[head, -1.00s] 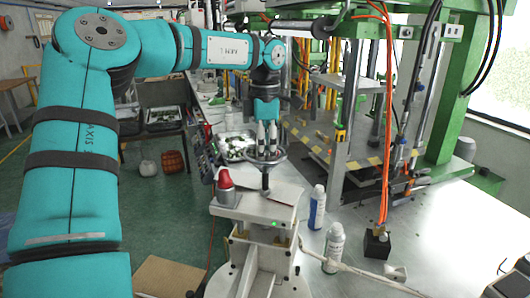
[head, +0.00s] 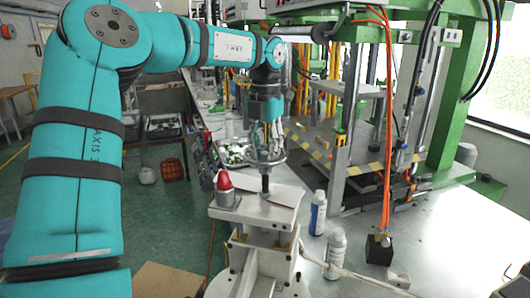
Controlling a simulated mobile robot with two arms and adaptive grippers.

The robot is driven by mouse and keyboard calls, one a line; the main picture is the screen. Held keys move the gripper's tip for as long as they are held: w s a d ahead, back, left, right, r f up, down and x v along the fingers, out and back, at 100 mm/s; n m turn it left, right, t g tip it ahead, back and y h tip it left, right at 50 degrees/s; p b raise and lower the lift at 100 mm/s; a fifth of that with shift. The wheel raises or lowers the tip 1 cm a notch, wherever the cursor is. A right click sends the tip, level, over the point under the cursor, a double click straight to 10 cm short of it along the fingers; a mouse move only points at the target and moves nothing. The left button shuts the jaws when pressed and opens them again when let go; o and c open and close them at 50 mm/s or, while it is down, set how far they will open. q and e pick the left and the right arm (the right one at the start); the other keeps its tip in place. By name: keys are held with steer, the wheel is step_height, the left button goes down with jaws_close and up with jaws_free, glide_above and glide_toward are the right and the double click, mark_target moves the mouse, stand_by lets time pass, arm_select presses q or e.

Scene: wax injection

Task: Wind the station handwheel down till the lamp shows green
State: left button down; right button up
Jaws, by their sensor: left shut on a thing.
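The station handwheel (head: 279,160) is a grey ring on a dark upright shaft, above the white station (head: 258,213). My left gripper (head: 267,150) points down at the wheel from above and is shut on it; the fingers hide part of the ring and its hub. A red dome on a grey base (head: 225,190) stands at the left of the station top; I cannot tell whether it is lit. No green light shows clearly on the station. My right gripper is not in view.
A green-framed press (head: 440,150) stands behind. A tray of parts (head: 234,153) lies behind the wheel.

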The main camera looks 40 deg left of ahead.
arm_select(q)
steer(key=n, duration=0.7)
steer(key=shift+r, duration=0.15)
steer(key=n, duration=0.4)
steer(key=shift+w, duration=0.1)
steer(key=n, duration=0.3)
steer(key=shift+n, duration=0.3)
steer(key=n, duration=1.2)
steer(key=shift+r, duration=0.1)
